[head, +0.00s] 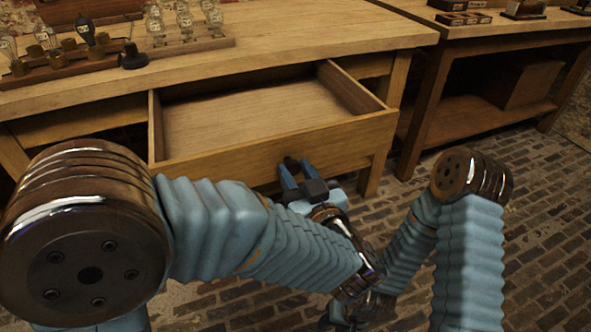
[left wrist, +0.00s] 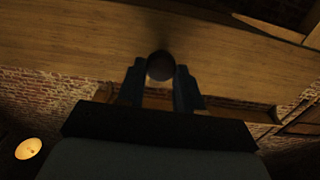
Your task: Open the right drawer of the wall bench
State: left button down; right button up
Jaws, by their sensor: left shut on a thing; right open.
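The drawer (head: 215,165) of the wooden bench (head: 330,42) is pulled out, and its empty inside shows in the head view. Its front panel also shows in the left wrist view (left wrist: 80,42). A dark round knob (head: 290,162) is on the drawer front; it also shows in the left wrist view (left wrist: 160,66). My left gripper (head: 291,172) is shut on the knob, with one finger on each side (left wrist: 160,80). My right gripper (head: 345,315) is low at the bottom of the head view, open, away from the drawer and partly hidden by my arms.
Glass bulbs on wooden stands (head: 185,35) and a small black object (head: 132,57) stand on the bench top at the left. A second table (head: 490,28) with a lower shelf stands at the right. Brick floor (head: 545,215) is clear at the right.

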pick_arm(q)
jog(key=c, duration=0.8)
grip_release()
jog(key=shift+o, duration=0.2)
jog(key=v, duration=1.3)
jog(key=shift+s+b, duration=0.3)
jog(key=shift+s, duration=0.05)
jog(key=shift+d, duration=0.2)
